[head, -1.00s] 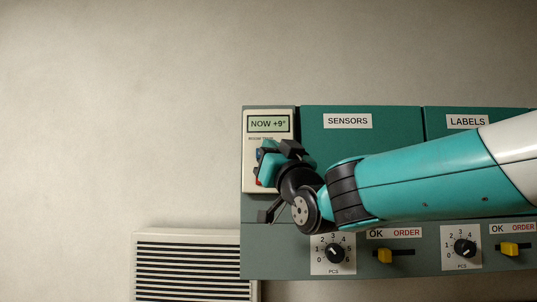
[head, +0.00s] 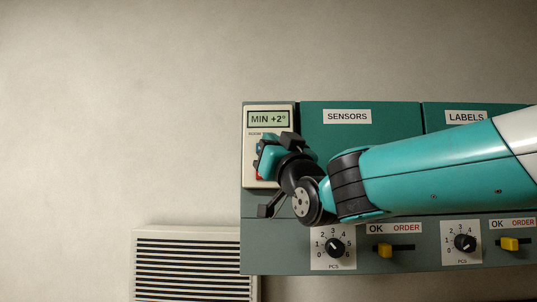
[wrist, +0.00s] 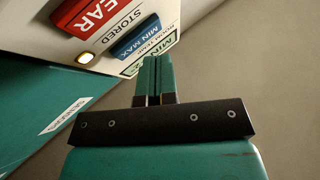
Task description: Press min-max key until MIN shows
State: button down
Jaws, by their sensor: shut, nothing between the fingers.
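The room-temperature unit (head: 249,174) is a cream panel at the left end of the green cabinet. Its display (head: 268,119) reads MIN +2°. In the wrist view the blue MIN MAX key (wrist: 136,41) is beside the red CLEAR STORED key (wrist: 92,14). My gripper (wrist: 153,62) is shut and empty, its tips close to the blue key and the display edge. I cannot tell whether the tips touch the key. In the head view my gripper and wrist hide most of the keys.
A small lamp (wrist: 86,57) glows beside the red key. The SENSORS door (head: 345,140) and LABELS door (head: 465,107) are to the right. Below are a dial (head: 334,247) and a yellow slider (head: 385,251). A vent (head: 190,262) is at lower left; the wall at left is bare.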

jog(key=shift+s, duration=0.1)
jog(key=shift+s+a+b, duration=0.1)
jog(key=shift+s+b, duration=1.9)
jog(key=shift+s, duration=0.5)
